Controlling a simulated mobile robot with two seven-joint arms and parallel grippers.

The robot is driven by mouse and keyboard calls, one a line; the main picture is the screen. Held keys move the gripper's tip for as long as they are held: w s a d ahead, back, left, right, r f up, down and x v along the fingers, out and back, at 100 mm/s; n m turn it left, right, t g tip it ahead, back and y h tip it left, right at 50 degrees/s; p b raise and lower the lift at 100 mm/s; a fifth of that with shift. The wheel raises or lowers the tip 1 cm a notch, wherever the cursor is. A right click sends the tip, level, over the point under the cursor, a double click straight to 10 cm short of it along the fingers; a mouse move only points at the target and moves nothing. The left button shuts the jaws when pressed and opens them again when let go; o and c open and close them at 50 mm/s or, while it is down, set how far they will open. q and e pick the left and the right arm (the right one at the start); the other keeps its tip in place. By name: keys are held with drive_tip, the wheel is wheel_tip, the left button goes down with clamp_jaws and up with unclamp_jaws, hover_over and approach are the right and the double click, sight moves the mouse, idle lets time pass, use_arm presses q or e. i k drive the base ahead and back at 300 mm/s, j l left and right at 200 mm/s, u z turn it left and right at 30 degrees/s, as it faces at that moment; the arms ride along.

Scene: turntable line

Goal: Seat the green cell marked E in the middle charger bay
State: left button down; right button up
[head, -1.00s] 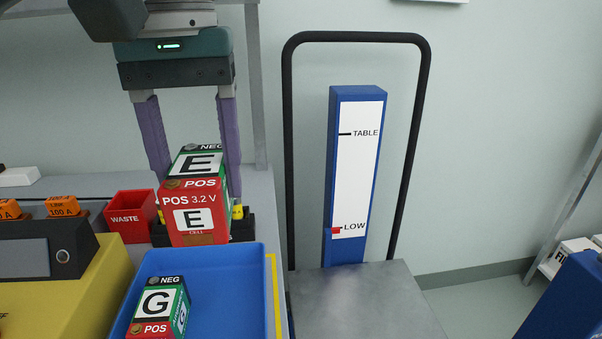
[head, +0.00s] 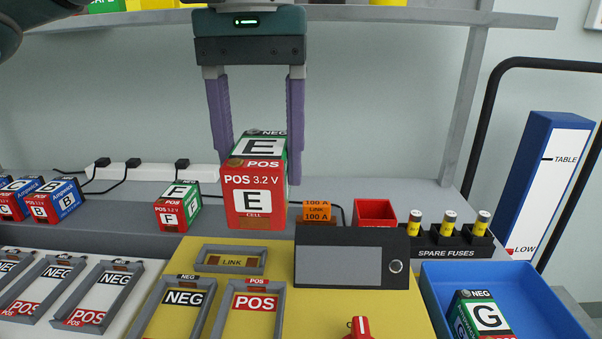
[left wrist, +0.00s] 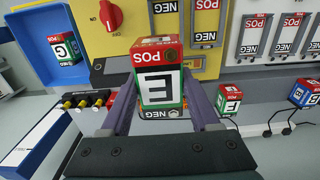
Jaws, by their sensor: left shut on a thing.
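The green cell marked E (head: 253,195) has a red POS end and is held upright between the purple fingers of my left gripper (head: 259,165). My left gripper is shut on it, above the back of the yellow unit; the cell also shows in the left wrist view (left wrist: 157,85). The pale charger at lower left has a row of bays with NEG and POS labels. Three show: one at the left edge, cut off, one beside it (head: 58,262), and one to the right (head: 134,265). They look empty. My right gripper is not in view.
The yellow unit (head: 281,262) has two slots, a LINK slot and a grey display box (head: 352,255). Cell F (head: 177,206) and blue cells (head: 52,200) stand behind the charger. A red bin (head: 375,213), spare fuses (head: 448,238) and a blue tray (head: 540,290) with cell G are right.

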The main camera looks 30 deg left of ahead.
sight(44, 293)
drive_tip(key=k+j, duration=0.15)
drive_tip(key=j, duration=0.25)
drive_tip(key=k+j, duration=0.15)
drive_tip(key=j, duration=0.2)
drive_tip(key=k+j, duration=0.15)
drive_tip(key=j, duration=0.25)
drive_tip(key=k+j, duration=0.15)
drive_tip(key=j, duration=0.2)
